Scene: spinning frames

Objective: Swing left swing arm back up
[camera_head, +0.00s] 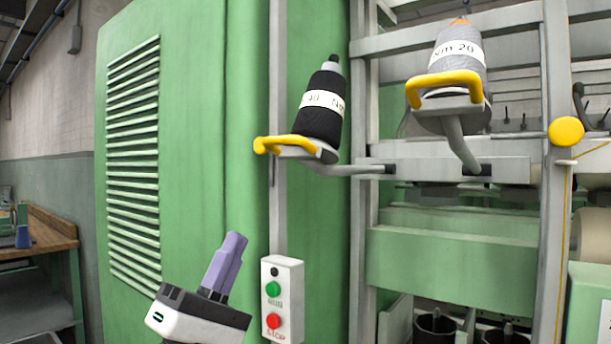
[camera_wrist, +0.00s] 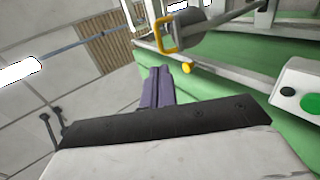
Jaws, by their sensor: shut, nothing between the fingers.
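The left swing arm (camera_head: 350,170) runs out to the left from its dark pivot on the machine frame. Its plate carries a black yarn cone (camera_head: 322,112) with a white label, leaning slightly right, and has a yellow handle (camera_head: 290,142) at the front. The right swing arm (camera_head: 458,142) rises steeply, with a grey cone (camera_head: 458,55) and its own yellow handle (camera_head: 445,82). My gripper (camera_head: 235,238), with purple fingers, is shut and empty, below and left of the left handle and apart from it. In the wrist view, a yellow handle (camera_wrist: 165,36) shows beyond the fingertips (camera_wrist: 158,70); which arm it belongs to is unclear.
A white control box (camera_head: 283,300) with green and red buttons stands just right of my gripper. A green louvred cabinet (camera_head: 200,130) is behind it. A yellow ball (camera_head: 566,131) sits on the frame at right. A wooden bench (camera_head: 45,228) is far left.

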